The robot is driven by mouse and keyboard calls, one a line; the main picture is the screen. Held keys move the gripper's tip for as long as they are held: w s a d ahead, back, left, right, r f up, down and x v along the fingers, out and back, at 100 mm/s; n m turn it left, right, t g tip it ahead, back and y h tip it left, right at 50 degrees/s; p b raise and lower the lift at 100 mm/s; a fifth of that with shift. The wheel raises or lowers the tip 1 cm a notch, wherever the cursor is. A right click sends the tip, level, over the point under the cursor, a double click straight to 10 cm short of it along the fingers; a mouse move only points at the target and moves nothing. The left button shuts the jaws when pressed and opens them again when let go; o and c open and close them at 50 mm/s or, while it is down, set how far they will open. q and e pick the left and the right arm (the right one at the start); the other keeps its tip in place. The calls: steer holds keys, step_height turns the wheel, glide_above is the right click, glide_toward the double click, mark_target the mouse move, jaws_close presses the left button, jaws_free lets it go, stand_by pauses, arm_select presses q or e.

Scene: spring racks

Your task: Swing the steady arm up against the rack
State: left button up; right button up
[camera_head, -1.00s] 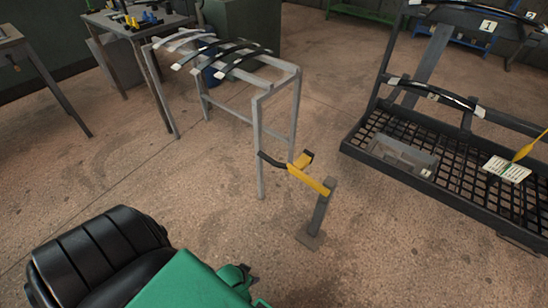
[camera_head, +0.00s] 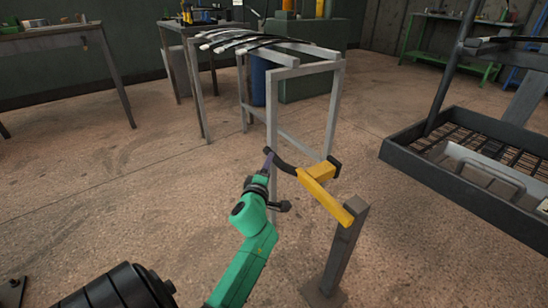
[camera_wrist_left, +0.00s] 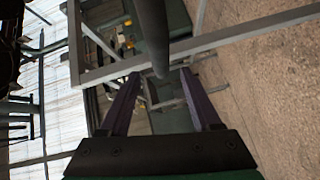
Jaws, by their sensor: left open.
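The steady arm is a yellow bar (camera_head: 325,192) with a black curved handle (camera_head: 286,166), joined to a grey floor post (camera_head: 343,250). It lies beside the near leg of the rack (camera_head: 272,120), a grey metal frame bearing curved leaf springs. My left gripper (camera_head: 268,157) is at the free end of the black handle in the head view. In the left wrist view its two purple fingers (camera_wrist_left: 160,88) stand apart, open, with the dark handle (camera_wrist_left: 152,35) running between or just beyond their tips. Contact cannot be told. My right gripper is out of view.
A dark mesh-floored tray stand (camera_head: 440,175) stands at the right. Workbenches (camera_head: 60,40) line the back left, and a green bench (camera_head: 450,45) stands at the back right. A blue bin (camera_head: 258,82) is behind the rack. The floor left of the rack is clear.

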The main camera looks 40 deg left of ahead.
arm_select(q)
steer(key=b+x, duration=0.2)
steer(key=x, duration=0.6)
steer(key=shift+w+a+f, duration=0.15)
steer(key=shift+f, duration=0.05)
steer(key=shift+w+a, duration=0.3)
steer(key=shift+w, duration=0.2)
jaws_close()
steer(key=shift+d, duration=0.1)
stand_by(0.3)
